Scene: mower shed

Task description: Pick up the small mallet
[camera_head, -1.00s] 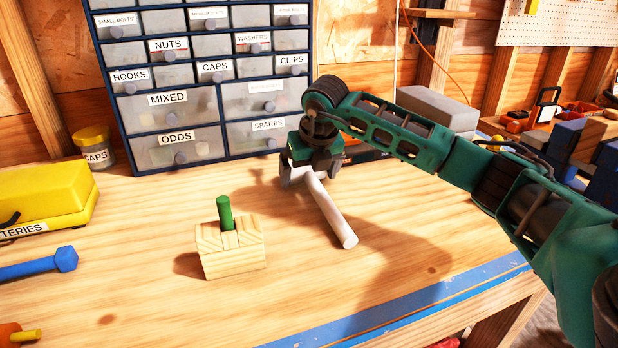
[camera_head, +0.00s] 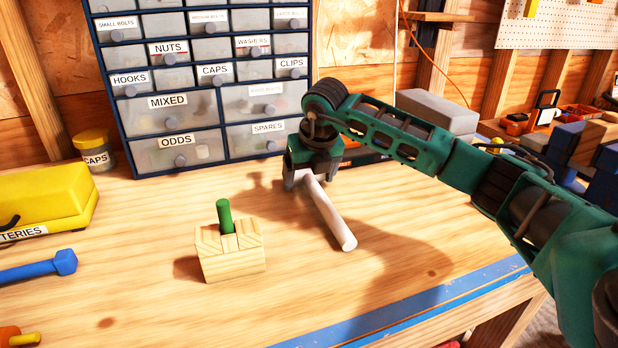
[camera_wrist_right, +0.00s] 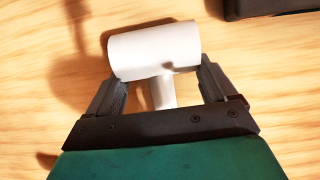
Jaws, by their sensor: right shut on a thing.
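The small mallet (camera_head: 329,216) is white, with a round handle that points toward the front right of the bench. My right gripper (camera_head: 308,184) is over its head end, near the drawer cabinet, and mostly hides the head in the head view. In the right wrist view the white mallet head (camera_wrist_right: 155,51) sits between the fingertips of my right gripper (camera_wrist_right: 163,78), one at each end of the head. The gripper is shut on it. The handle runs back between the fingers. I cannot tell whether the mallet touches the bench. My left gripper is not in view.
A wooden block (camera_head: 230,256) with a green peg (camera_head: 224,217) stands left of the mallet. A drawer cabinet (camera_head: 205,90) stands behind. A blue tool (camera_head: 38,268) and yellow case (camera_head: 45,200) lie at left. The front middle of the bench (camera_head: 330,290) is clear.

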